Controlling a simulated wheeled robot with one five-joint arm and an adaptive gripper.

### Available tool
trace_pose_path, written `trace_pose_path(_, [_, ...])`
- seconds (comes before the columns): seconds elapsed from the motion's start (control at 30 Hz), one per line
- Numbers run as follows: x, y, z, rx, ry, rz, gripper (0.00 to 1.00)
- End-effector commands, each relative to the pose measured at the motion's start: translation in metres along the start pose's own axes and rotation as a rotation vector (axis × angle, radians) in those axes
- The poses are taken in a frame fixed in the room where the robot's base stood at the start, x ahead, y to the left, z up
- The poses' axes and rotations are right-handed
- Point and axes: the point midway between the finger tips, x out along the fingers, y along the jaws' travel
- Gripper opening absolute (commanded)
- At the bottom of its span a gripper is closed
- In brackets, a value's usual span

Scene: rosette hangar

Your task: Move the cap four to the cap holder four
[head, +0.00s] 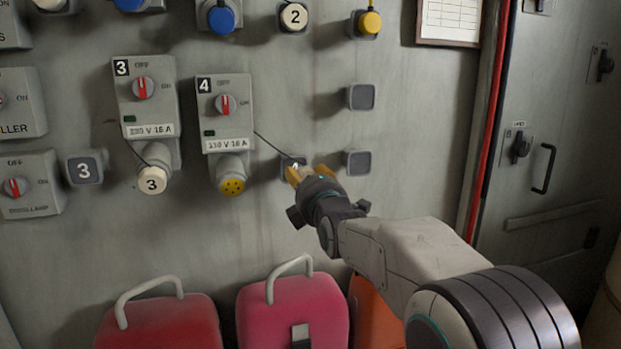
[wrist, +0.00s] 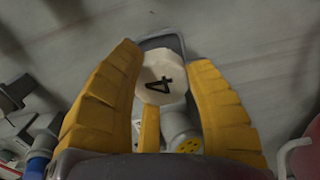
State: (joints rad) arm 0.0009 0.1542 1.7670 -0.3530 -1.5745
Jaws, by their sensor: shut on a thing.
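Cap four is a whitish cap (wrist: 161,79) marked "4", held between the yellow fingers of my gripper (head: 310,174). In the head view the cap is mostly hidden by the fingers, and a thin cord runs from it to the socket box marked 4 (head: 225,115). A grey square holder (head: 288,168) on the wall is right behind the fingers, partly covered. Its rim also shows behind the cap in the wrist view (wrist: 163,42). I cannot tell whether the cap touches the holder. The uncapped yellow socket (head: 232,187) hangs under box 4.
Socket box 3 (head: 146,95) with its white cap (head: 152,180) is at left. Empty square holders (head: 357,162) (head: 361,97) are to the right. A pink case (head: 293,312) and a red case (head: 160,323) stand below. Cap 2 (head: 294,17) is above.

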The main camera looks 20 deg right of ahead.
Motion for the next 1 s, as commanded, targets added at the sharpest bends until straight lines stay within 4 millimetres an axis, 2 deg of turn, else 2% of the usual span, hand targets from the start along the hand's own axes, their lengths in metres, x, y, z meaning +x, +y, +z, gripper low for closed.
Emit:
trace_pose_path(0.5, [0.035,0.002,0.000,0.000,0.000,0.000,0.11])
trace_pose_path(1.0, [0.041,0.000,0.000,0.000,0.000,0.001,0.11])
